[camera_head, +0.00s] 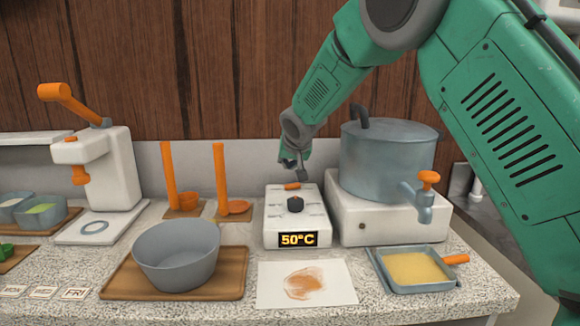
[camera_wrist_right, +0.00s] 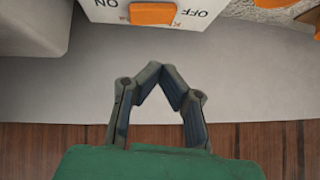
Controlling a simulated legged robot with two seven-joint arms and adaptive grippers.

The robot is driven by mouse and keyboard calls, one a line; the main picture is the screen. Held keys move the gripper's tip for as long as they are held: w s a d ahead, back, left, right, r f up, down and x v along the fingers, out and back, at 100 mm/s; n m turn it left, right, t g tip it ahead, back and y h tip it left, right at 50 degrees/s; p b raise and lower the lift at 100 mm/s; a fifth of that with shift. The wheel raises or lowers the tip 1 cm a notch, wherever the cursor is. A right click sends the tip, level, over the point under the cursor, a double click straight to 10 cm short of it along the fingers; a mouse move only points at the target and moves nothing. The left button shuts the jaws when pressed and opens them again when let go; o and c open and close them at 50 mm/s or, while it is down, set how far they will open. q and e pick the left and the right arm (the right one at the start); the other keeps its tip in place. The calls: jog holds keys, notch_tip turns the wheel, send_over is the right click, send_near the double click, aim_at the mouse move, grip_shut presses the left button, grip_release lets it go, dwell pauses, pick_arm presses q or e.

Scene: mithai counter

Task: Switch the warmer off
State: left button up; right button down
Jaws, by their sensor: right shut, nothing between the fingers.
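The warmer (camera_head: 270,222) is a white box in the middle of the counter, its front display lit "50°C". A dark round knob (camera_head: 295,204) sits on its top. An orange switch (camera_head: 292,186) is at its back edge. In the right wrist view the switch (camera_wrist_right: 152,13) shows at the top, between upside-down labels ON on the left and OFF on the right. My right gripper (camera_head: 291,168) is shut and empty, just behind and above the switch. In the wrist view the fingertips (camera_wrist_right: 161,70) are apart from it. My left gripper is out of view.
A grey pot (camera_head: 385,160) with an orange-handled tap stands on a white base (camera_head: 350,222) close on the right. Two orange ladles (camera_head: 220,180) stand to the left. A grey bowl (camera_head: 176,255), a stained sheet (camera_head: 335,298) and a yellow-filled pan (camera_head: 388,280) are in front.

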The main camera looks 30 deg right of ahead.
jog(key=w+a+v, duration=0.1)
jog(key=v, duration=0.9)
jog(key=shift+r, duration=0.15)
jog(key=shift+a+r, duration=0.1)
jog(key=shift+a, duration=0.4)
